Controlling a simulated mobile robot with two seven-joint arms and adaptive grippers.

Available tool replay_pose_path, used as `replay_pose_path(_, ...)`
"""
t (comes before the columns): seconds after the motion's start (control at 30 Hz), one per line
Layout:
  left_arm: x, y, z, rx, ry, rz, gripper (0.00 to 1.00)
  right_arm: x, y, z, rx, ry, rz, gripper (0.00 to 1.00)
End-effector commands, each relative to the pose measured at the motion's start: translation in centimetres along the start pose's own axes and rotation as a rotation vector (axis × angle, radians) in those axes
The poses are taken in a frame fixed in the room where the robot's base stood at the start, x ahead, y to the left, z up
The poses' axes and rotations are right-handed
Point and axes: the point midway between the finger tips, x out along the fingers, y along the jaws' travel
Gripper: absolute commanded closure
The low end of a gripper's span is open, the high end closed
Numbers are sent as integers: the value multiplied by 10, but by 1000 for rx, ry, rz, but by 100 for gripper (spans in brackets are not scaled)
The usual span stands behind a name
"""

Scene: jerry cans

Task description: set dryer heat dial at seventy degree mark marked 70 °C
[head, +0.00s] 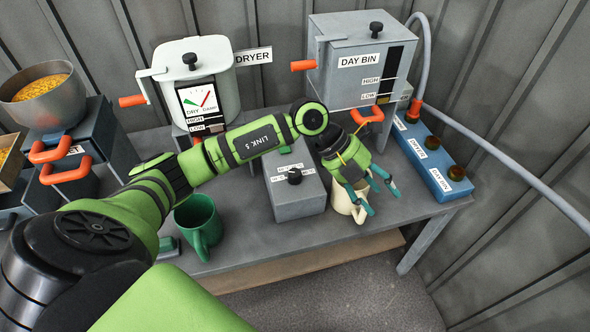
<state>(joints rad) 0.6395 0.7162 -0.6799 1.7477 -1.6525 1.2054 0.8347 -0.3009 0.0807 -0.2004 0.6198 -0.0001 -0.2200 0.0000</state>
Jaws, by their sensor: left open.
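A grey box (291,199) with a round black knob (294,177) on top stands mid-table. White labels beside the knob are too small to read, so I cannot tell where the dial points or which mark is 70 °C. The white dryer (222,70) stands behind to the left, with a red-green gauge and a sign reading DRYER. My left gripper (380,198) is open, with teal fingers, to the right of the grey box and apart from the knob. It is above and partly in front of a cream mug (341,204). My right gripper is out of view.
The day bin (362,68) stands behind with an orange-handled crank. A blue panel (433,158) with several round controls lies right, near a hose (480,133). A green mug (198,222) stands front left. A grain bowl (45,95) is far left. My left arm crosses the table.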

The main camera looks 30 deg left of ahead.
Motion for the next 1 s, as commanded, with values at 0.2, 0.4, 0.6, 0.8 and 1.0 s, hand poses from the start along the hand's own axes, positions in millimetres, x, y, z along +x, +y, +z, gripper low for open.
replay_pose_path(0.2,-92,108,44,-131,-85,588,41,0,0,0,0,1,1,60)
replay_pose_path(0.4,-140,141,51,-227,-130,794,41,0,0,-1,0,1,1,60)
replay_pose_path(0.6,-127,159,51,-234,-127,808,41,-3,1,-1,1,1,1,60)
replay_pose_path(0.8,-106,180,51,-233,-126,805,41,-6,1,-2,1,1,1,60)
replay_pose_path(1.0,-94,192,52,-230,-129,803,41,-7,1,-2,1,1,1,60)
